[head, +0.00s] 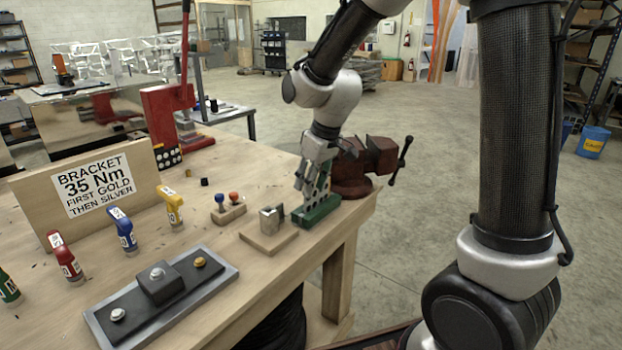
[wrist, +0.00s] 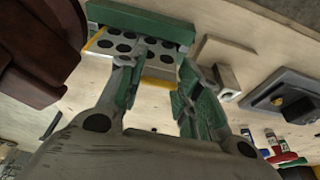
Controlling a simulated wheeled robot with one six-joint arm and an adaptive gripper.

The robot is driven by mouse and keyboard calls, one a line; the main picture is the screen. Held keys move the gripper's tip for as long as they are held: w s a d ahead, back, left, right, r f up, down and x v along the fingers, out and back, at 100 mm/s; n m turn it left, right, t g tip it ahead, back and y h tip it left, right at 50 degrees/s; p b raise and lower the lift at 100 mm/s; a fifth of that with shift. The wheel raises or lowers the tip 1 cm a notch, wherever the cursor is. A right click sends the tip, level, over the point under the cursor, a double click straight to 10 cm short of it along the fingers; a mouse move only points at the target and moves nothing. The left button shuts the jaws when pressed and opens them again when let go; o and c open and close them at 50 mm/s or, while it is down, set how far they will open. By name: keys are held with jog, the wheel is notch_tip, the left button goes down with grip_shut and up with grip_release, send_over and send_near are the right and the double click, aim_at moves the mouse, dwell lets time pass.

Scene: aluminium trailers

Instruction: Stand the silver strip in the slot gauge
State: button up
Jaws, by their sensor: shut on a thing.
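My gripper (head: 310,190) points down at the bench's right corner, its fingers just over the green slot gauge (head: 322,212). In the wrist view, my gripper (wrist: 156,65) is shut on the silver strip (wrist: 157,43), a pale piece with dark round holes and yellow edging. The left finger hides part of it. The green slot gauge (wrist: 140,20) lies just beyond the strip in the wrist view. I cannot tell whether the strip's lower end is inside a slot or above it.
A dark red vise (head: 365,160) stands close behind the gauge. A wooden base with metal blocks (head: 270,243) sits to its left. A grey tray (head: 215,292), several coloured tools and a sign (head: 92,186) fill the left. The bench edge is close on the right.

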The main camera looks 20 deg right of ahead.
jog(key=shift+f, duration=0.65)
jog(key=o, duration=1.3)
jog(key=v, duration=1.2)
jog(key=s+d+m+t+h, duration=0.1)
jog(key=s+d+m, duration=0.2)
jog(key=s+d, duration=0.4)
jog(key=s+d+r+m, duration=0.1)
jog(key=s+d+m, duration=0.2)
jog(key=s+d, duration=0.5)
jog(key=s, duration=0.6)
jog(key=shift+s+d+r+m+t+h, duration=0.2)
jog(key=shift+r+m+t+h, duration=0.1)
jog(key=shift+m+t+h, duration=0.1)
